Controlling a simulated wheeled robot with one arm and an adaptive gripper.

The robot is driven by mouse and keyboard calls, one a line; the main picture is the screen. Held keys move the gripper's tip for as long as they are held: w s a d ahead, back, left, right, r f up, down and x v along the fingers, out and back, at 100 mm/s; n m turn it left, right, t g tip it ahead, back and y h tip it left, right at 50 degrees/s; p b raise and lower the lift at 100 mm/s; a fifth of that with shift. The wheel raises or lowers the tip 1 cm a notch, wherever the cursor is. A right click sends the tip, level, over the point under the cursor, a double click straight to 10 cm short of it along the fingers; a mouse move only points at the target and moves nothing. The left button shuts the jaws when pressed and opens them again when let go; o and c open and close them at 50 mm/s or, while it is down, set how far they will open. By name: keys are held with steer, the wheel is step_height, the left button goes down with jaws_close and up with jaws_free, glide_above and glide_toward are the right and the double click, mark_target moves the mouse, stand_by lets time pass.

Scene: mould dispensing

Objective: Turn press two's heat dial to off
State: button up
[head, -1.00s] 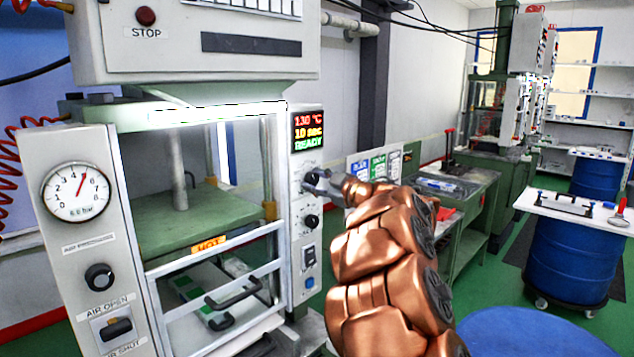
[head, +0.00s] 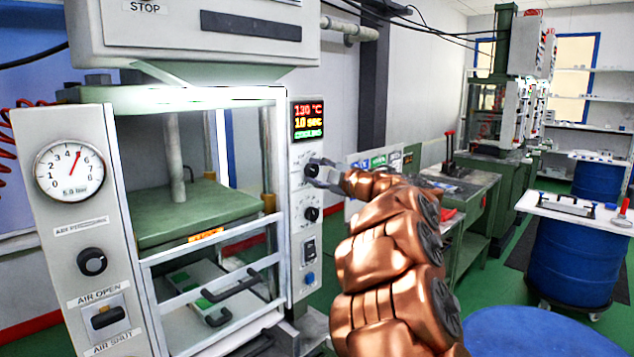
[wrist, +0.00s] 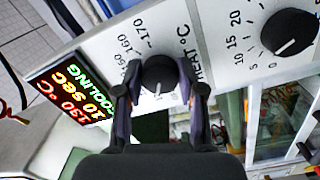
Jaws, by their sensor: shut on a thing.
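The heat dial (wrist: 159,72) is a round black knob on the press's light panel, with a printed scale reading 160, 170 and HEAT °C in the wrist view. My gripper (wrist: 160,90) is shut on the knob, one finger on each side. In the head view, my gripper (head: 325,173) reaches the panel (head: 300,260) from the right and hides most of the knob. A white mark on the knob points towards the gripper in the wrist view. The display (head: 308,121) above reads 130 °C, 10 sec and COOLING; it also shows in the wrist view (wrist: 70,90).
A second black dial (head: 311,214), a rocker switch (head: 309,250) and a blue button (head: 309,278) sit below on the panel. The press's guard frame (head: 215,245) is to the left. A green bench (head: 470,190) and blue drum (head: 570,260) stand right.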

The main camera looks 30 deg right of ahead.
steer(key=n+b, duration=0.2)
steer(key=n, duration=0.1)
steer(key=shift+f+n+b, duration=0.2)
steer(key=shift+n+b, duration=0.1)
steer(key=shift+b, duration=0.1)
steer(key=shift+r+n+b, duration=0.15)
steer(key=shift+n+b, duration=0.8)
steer(key=shift+n, duration=0.25)
steer(key=o, duration=1.1)
steer(key=shift+o, duration=0.2)
steer(key=s+d, duration=0.2)
steer(key=s, duration=0.9)
steer(key=shift+s+d, duration=0.3)
steer(key=shift+s, duration=0.1)
